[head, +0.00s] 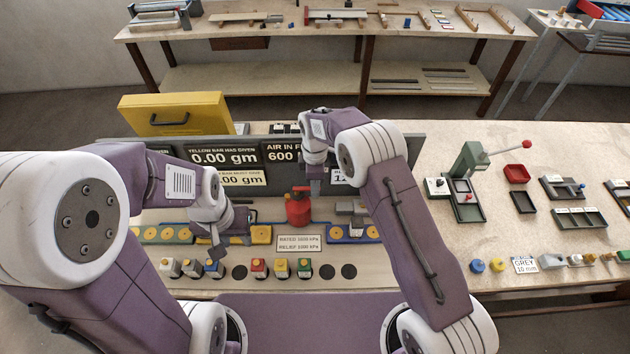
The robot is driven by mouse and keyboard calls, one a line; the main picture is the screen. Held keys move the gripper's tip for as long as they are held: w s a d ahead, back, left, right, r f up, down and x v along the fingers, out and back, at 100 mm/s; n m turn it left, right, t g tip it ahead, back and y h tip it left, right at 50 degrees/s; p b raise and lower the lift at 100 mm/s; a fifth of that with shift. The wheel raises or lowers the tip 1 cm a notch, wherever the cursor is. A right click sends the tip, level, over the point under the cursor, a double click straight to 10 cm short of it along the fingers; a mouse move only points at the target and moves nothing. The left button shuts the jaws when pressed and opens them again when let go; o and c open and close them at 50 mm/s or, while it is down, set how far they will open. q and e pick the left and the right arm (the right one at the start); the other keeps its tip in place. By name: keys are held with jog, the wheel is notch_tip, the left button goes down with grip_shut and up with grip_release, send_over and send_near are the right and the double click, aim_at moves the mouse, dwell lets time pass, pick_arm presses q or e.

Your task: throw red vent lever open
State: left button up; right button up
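A dark panel with displays (216,158) stands behind. A label (299,243) and a row of coloured buttons (281,268) lie in front. A yellow case (174,114) stands at back left. A green press (467,180) with a red-knobbed handle and small trays are at right.

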jog(key=shift+w+a+f, duration=0.1)
jog(key=shift+c, duration=0.3)
jog(key=shift+a, duration=0.2)
grip_shut()
jog(key=shift+d, duration=0.1)
jog(key=shift+w, duration=0.15)
dwell(0.6)
